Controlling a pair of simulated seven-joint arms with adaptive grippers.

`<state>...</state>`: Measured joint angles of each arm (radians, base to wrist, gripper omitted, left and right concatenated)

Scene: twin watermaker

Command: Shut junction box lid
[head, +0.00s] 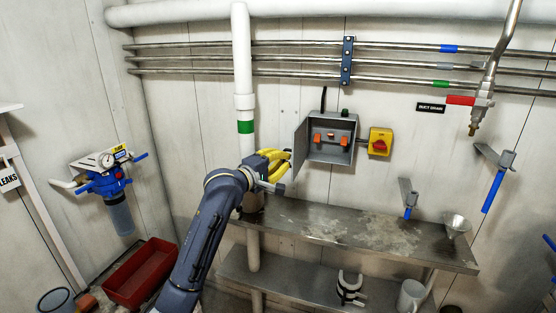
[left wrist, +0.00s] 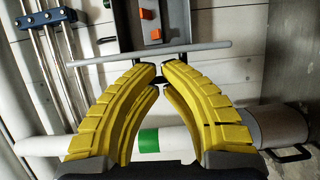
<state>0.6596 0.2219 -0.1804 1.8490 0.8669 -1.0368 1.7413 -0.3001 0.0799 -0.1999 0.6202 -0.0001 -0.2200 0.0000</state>
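The grey junction box (head: 331,136) is fixed to the back wall, with orange parts inside. Its lid (head: 300,140) stands open, swung out at the box's left side. In the left wrist view the lid (left wrist: 105,59) is seen nearly edge-on as a thin grey bar just beyond the fingertips, with the box interior (left wrist: 150,15) behind it. My left gripper (head: 287,160) is just left of and below the lid. Its yellow fingertips (left wrist: 160,69) come together with nothing visible held; whether they touch the lid is unclear. My right gripper is not in view.
A yellow switch box with a red knob (head: 380,142) is right of the junction box. A metal shelf (head: 335,228) runs below, holding a funnel (head: 456,224). A white vertical pipe (head: 243,70) with a green band stands behind my left gripper.

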